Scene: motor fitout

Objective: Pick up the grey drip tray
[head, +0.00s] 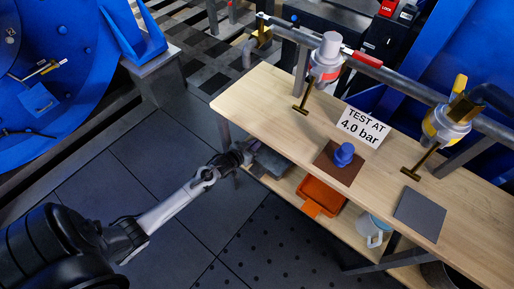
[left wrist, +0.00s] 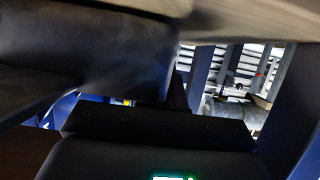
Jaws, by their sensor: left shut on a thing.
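The grey drip tray (head: 271,161) shows at the left end of the lower shelf, partly under the bench top's front edge. My left gripper (head: 246,156) reaches it from the left and is shut on its near left end; the fingertips are hard to make out. In the left wrist view a large grey shape (left wrist: 90,55), seemingly the tray, fills the upper left close to the camera, with my dark gripper body below it. My right gripper is in neither view.
The wooden bench top (head: 260,98) overhangs the tray closely. An orange tray (head: 321,194) and a light blue mug (head: 374,238) are on the shelf to the right. On top are a blue knob (head: 344,154), a sign (head: 362,127) and a grey mat (head: 420,214). Floor in front is clear.

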